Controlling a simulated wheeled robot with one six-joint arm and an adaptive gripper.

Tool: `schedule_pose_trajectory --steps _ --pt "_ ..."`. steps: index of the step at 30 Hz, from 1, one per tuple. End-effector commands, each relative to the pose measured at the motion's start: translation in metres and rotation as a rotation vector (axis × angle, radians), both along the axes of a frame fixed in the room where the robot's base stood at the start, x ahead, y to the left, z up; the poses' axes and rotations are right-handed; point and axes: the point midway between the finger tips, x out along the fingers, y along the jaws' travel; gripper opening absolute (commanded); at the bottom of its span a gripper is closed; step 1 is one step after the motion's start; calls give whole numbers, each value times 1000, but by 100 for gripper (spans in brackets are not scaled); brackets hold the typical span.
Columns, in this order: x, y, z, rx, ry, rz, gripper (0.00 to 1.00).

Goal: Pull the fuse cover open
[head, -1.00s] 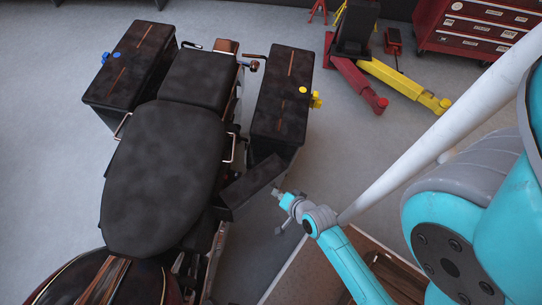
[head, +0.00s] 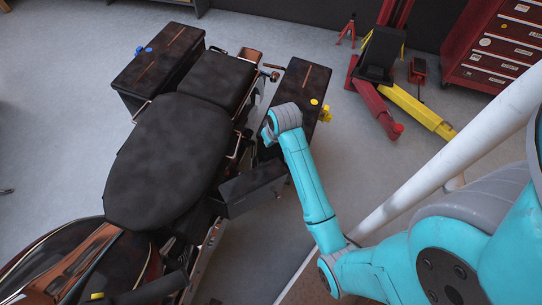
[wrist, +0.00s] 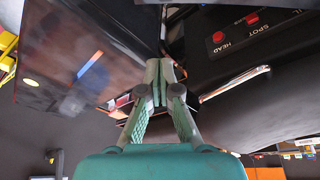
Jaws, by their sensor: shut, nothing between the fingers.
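A dark, box-like panel (head: 252,188) sticks out from the motorcycle's right side below the seat. It may be the fuse cover, but I cannot tell for sure, nor whether it is open. In the wrist view, my gripper (wrist: 160,66) is shut and empty, its fingertips in the gap between a glossy dark case on the left and a black switch panel (wrist: 236,40) with red buttons marked HEAD and SPOT. I cannot tell whether the tips touch anything. In the head view, my wrist hides the gripper beside the right pannier.
The right pannier (head: 301,82) with a yellow knob stands close to my arm, and the black seat (head: 165,155) lies left of it. A red and yellow lift (head: 400,105) and a red tool cabinet (head: 495,50) are at the back right. Grey floor between is clear.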

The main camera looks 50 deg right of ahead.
Motion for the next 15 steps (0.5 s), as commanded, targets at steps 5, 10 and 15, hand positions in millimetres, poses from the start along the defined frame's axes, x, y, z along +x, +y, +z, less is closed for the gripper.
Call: schedule_pose_trajectory --steps 5,10,15 --pt "4 -8 5 4 21 5 0" --pt "9 -9 -11 5 23 5 0" --pt "18 -12 -39 6 23 6 0"
